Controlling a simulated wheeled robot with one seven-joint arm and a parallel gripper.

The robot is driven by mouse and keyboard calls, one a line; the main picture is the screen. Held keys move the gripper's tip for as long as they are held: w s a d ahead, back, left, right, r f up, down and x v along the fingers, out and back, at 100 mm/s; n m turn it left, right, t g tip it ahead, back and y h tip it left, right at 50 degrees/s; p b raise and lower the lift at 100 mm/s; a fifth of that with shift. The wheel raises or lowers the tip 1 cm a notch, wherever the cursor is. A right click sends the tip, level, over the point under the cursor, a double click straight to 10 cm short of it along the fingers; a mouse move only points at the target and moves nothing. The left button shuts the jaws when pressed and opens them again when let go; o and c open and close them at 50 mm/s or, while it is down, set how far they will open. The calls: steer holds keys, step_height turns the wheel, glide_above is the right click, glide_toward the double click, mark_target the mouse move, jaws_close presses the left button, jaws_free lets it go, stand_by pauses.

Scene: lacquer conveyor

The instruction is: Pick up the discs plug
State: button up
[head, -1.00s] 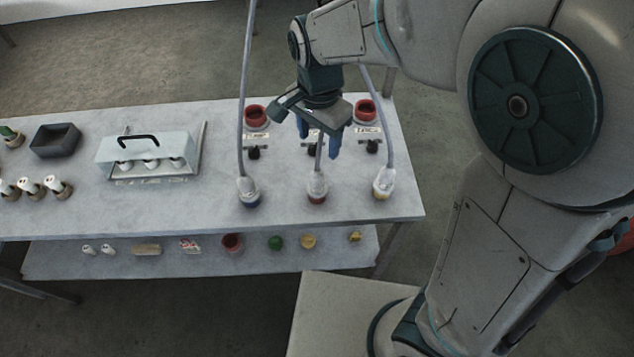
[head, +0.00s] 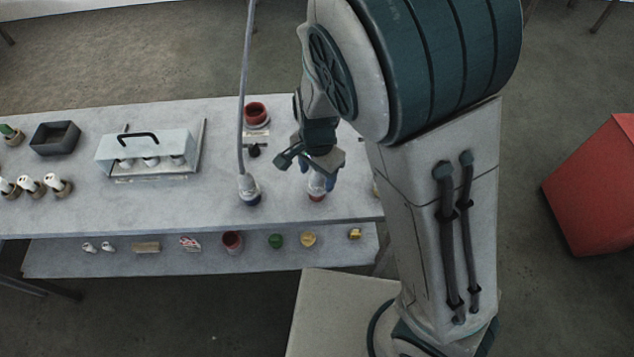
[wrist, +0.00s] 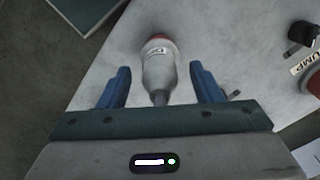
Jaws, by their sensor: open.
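A white bottle-shaped plug with a reddish base (head: 317,197) stands on the table near its front edge. In the wrist view this plug (wrist: 159,74) lies between the two blue fingers, with a small label I cannot read clearly and its cable end toward my palm. My gripper (head: 317,177) is open around it; the wrist view shows gaps between the plug and both fingers (wrist: 159,88). A similar plug with a blue base (head: 248,187) stands to the left. The plug on the right is almost wholly hidden behind my arm.
A grey cable rises from the left plug. A red-rimmed cup (head: 256,113) and a black knob (head: 254,151) sit behind it. A clear case with a black handle (head: 147,152) and a dark tray (head: 55,139) stand further left. A lower shelf (head: 130,262) holds small items.

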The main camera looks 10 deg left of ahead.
steer(key=c, duration=1.2)
steer(key=shift+o, duration=0.2)
